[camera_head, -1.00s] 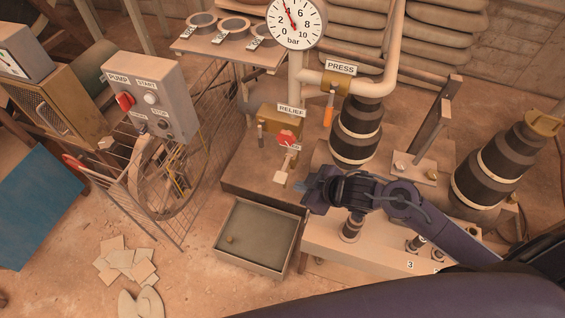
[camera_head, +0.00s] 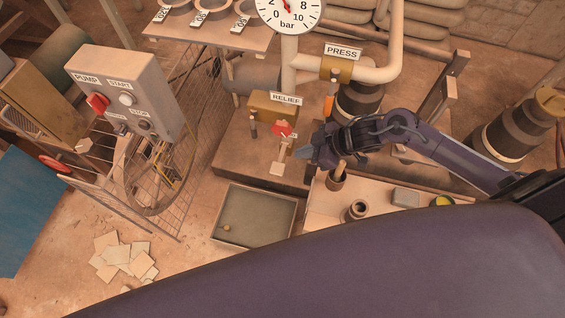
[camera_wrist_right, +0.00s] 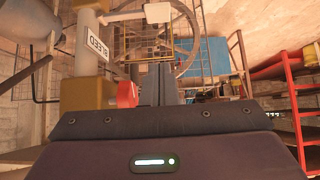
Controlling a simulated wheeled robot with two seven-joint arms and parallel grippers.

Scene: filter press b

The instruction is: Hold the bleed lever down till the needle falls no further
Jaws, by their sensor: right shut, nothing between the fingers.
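The bleed lever (camera_head: 277,168) is a short arm with a pale paddle below a red knob (camera_head: 282,129). Its pale paddle (camera_wrist_right: 158,12) and BLEED label (camera_wrist_right: 96,45) show in the right wrist view. My right gripper (camera_head: 302,151) is shut and empty, just right of the lever and apart from it in the head view. Its closed fingers (camera_wrist_right: 158,86) point toward the paddle area in the wrist view. The gauge (camera_head: 289,12) is cut off by the top edge; only a stub of its red needle shows, so its reading is unclear. My left gripper is out of view.
The RELIEF block (camera_head: 272,107) and PRESS valve (camera_head: 337,68) stand above the lever. An open tray (camera_head: 253,239) lies below it. A pump box (camera_head: 125,90) stands at left. A bench (camera_head: 318,205) with fittings is under my right arm.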

